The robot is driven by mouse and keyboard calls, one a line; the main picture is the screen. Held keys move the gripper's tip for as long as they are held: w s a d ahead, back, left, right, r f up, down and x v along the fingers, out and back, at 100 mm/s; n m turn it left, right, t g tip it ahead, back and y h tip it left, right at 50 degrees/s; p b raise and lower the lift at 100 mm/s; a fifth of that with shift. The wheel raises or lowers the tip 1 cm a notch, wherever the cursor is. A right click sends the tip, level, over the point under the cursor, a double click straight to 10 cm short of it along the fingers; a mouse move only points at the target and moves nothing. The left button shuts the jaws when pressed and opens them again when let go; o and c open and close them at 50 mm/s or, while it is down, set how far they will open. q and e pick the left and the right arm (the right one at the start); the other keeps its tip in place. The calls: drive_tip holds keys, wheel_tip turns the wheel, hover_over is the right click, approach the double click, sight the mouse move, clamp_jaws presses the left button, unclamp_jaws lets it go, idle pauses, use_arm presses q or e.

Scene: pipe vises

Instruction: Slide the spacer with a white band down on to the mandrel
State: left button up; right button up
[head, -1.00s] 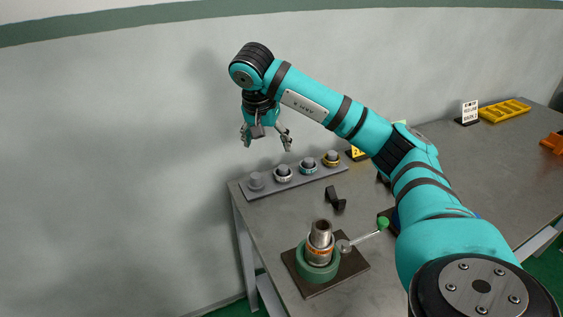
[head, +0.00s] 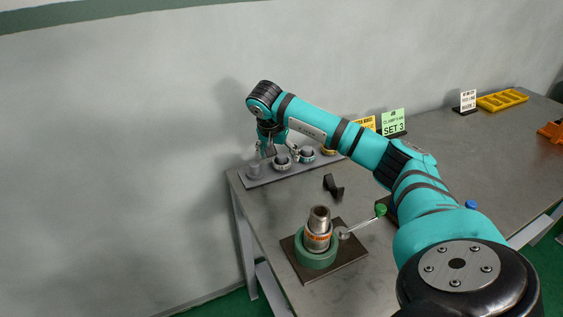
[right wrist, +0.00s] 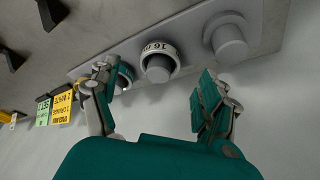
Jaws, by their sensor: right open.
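The spacer with a white band (head: 281,163) sits on a peg of the grey rack at the back left of the table; it also shows in the right wrist view (right wrist: 158,62), with dark marks on its band. My right gripper (head: 278,150) is open above it. In the right wrist view the fingers (right wrist: 157,75) stand apart on either side of the spacer, holding nothing. The mandrel (head: 319,216) stands upright in a green round base, with an orange-banded ring around it lower down. My left gripper is not in view.
The rack (right wrist: 190,42) also holds a teal-banded spacer (head: 305,156) and a yellow-banded one (head: 329,150); its leftmost peg (head: 253,170) is bare. A green-knobbed lever (head: 380,210) sticks out beside the mandrel. A small black block (head: 333,186) lies between rack and mandrel.

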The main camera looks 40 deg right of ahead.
sight(280, 157)
drive_tip(key=x, duration=0.3)
drive_tip(key=shift+r, duration=0.1)
drive_tip(key=shift+w+d+f, duration=0.1)
drive_tip(key=shift+d+f, duration=0.1)
drive_tip(key=shift+f, duration=0.1)
drive_tip(key=c, duration=1.1)
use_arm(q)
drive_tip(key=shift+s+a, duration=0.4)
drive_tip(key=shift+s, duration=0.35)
use_arm(e)
drive_tip(key=shift+c, duration=0.3)
